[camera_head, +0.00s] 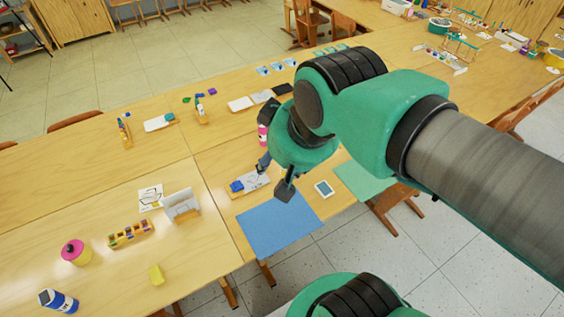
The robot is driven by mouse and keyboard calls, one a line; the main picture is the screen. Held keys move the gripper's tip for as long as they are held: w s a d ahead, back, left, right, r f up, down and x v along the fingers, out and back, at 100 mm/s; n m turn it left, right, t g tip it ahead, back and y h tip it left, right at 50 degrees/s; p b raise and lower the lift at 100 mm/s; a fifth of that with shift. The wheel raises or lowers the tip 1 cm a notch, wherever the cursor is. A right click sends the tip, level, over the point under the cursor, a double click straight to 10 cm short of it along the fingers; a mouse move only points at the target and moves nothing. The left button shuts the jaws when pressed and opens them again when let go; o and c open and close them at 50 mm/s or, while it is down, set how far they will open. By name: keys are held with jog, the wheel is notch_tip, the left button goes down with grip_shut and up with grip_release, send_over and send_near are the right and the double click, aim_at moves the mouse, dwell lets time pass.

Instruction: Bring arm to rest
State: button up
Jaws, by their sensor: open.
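My arm comes in from the right as green and grey links and reaches over the near table. My gripper (274,179) hangs at its end, with its dark fingers apart and nothing between them. It is above the table, near the far edge of a blue mat (278,226). A pink bottle (262,135) stands partly behind my wrist.
A white device (324,189) lies right of the blue mat, beside a green mat (362,184). The blue mat is bare.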

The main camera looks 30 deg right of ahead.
jog(key=shift+s+d+f, duration=0.15)
jog(key=shift+s, duration=0.3)
notch_tip(320, 180, down, 2)
jog(key=shift+f+b, duration=0.15)
jog(key=shift+b, duration=1)
